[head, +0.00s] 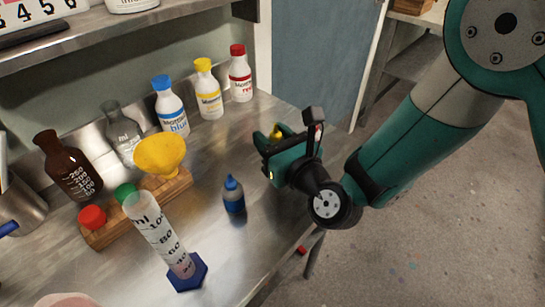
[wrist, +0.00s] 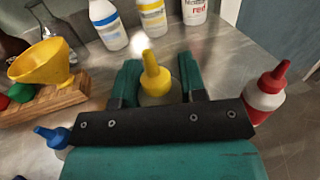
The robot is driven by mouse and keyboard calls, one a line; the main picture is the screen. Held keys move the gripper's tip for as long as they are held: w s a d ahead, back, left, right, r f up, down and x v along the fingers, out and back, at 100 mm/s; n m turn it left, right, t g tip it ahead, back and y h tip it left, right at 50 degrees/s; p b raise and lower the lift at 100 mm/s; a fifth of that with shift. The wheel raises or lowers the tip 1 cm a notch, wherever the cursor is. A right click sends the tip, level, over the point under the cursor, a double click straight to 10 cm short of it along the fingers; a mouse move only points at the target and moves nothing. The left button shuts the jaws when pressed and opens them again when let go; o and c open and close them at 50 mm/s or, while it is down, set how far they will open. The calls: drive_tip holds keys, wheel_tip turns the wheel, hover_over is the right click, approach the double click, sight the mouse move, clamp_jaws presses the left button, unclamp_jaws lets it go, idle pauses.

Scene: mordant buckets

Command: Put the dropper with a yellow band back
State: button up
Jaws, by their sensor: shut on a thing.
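The dropper with a yellow band is a small bottle with a yellow pointed cap (wrist: 155,80), seen in the wrist view between the two green fingers. My gripper (wrist: 160,78) is shut on it. A blue-capped dropper (head: 233,196) stands to the left of my gripper. A red-capped dropper (wrist: 266,92) stands at the right in the wrist view.
White bottles with blue (head: 170,106), yellow (head: 208,90) and red (head: 240,74) caps stand along the back. A wooden rack (head: 135,212) with a yellow funnel (head: 160,152) is at the left. A measuring cylinder (head: 158,236) stands in front. The bench's right edge is near my gripper.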

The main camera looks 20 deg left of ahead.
wheel_tip(320, 180, down, 4)
drive_tip(key=b, duration=0.3)
drive_tip(key=shift+r, duration=0.25)
drive_tip(key=o, duration=1.2)
drive_tip(key=shift+c, duration=0.2)
